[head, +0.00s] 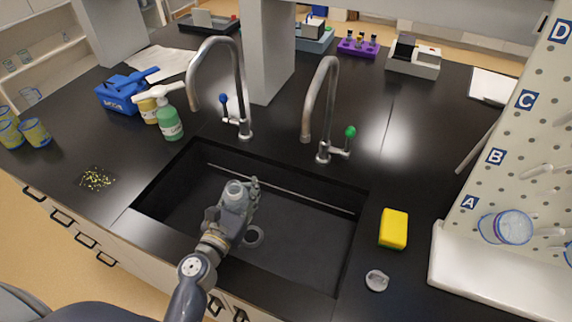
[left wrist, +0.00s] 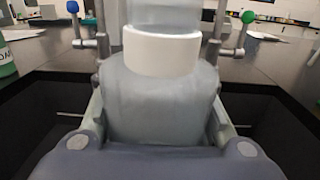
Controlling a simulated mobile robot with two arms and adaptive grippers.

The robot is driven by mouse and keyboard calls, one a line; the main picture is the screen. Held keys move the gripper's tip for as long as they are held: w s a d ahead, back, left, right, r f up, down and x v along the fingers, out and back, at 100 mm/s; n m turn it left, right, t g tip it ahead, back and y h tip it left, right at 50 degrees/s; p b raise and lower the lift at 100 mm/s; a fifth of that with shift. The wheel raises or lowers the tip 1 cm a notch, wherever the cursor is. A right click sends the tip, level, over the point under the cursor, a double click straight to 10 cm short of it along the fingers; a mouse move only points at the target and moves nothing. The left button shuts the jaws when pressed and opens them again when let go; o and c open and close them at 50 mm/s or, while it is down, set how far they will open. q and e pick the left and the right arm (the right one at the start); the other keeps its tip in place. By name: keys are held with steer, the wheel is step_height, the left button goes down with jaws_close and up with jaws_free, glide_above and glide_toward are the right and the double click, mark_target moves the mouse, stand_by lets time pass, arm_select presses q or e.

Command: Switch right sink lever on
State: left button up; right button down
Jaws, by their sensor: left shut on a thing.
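The right sink tap (head: 322,100) is a metal gooseneck behind the sink. Its lever has a green knob (head: 350,131) and sticks out to the right; the knob also shows at upper right in the left wrist view (left wrist: 248,17). My left gripper (head: 236,203) is over the sink, in front of and left of the tap, apart from the lever. It is shut on a translucent greyish bottle (head: 236,190), whose pale neck ring (left wrist: 162,52) fills the middle of the left wrist view. My right gripper is not in view.
The black sink (head: 300,238) has a round drain (head: 253,236). A left tap (head: 240,80) with a blue knob (head: 224,98) stands behind it. A yellow sponge (head: 393,228) and a small lid (head: 377,280) lie right of the sink. A green bottle (head: 170,124) stands behind left.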

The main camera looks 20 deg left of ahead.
arm_select(q)
steer(key=s+d+r+y+b, duration=0.1)
steer(key=s+r, duration=0.2)
steer(key=s, duration=0.3)
steer(key=s+d+r+n+b, duration=0.1)
steer(key=s+d+r, duration=0.1)
steer(key=s+r, duration=0.2)
steer(key=s, duration=0.3)
steer(key=shift+s+d+y, duration=0.15)
steer(key=shift+s+y, duration=0.1)
steer(key=shift+y, duration=0.15)
